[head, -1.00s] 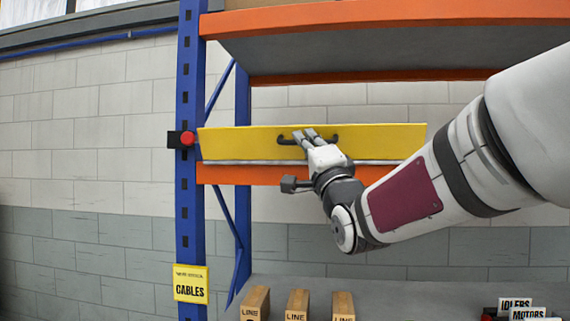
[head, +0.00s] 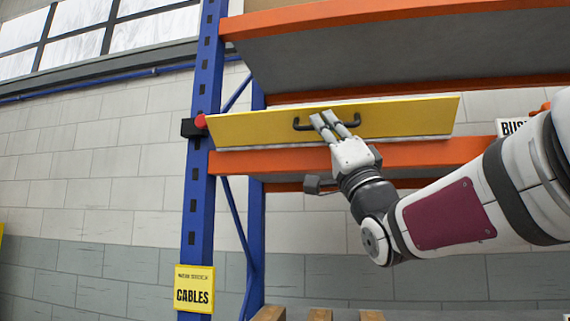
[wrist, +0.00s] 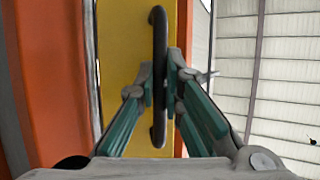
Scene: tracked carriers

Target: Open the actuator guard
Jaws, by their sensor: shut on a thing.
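The actuator guard is a long yellow panel (head: 240,127) along the front of the shelf, above an orange beam. Its upper edge looks wider than its lower edge, so it seems to lean out towards me. A black bar handle (head: 301,124) is fixed to its face. My gripper (head: 335,121) is shut on this handle, with fingers across its middle. In the wrist view the handle (wrist: 159,28) runs upright between my fingertips (wrist: 160,78), with the yellow face (wrist: 120,45) behind it. What lies behind the guard is mostly hidden.
A red button (head: 200,121) on a black box sits on the blue upright (head: 203,70), close to the guard's left end. An orange-edged shelf (head: 400,18) hangs above. A yellow CABLES sign (head: 194,289) is below left. A partly hidden white label (head: 511,127) shows at right.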

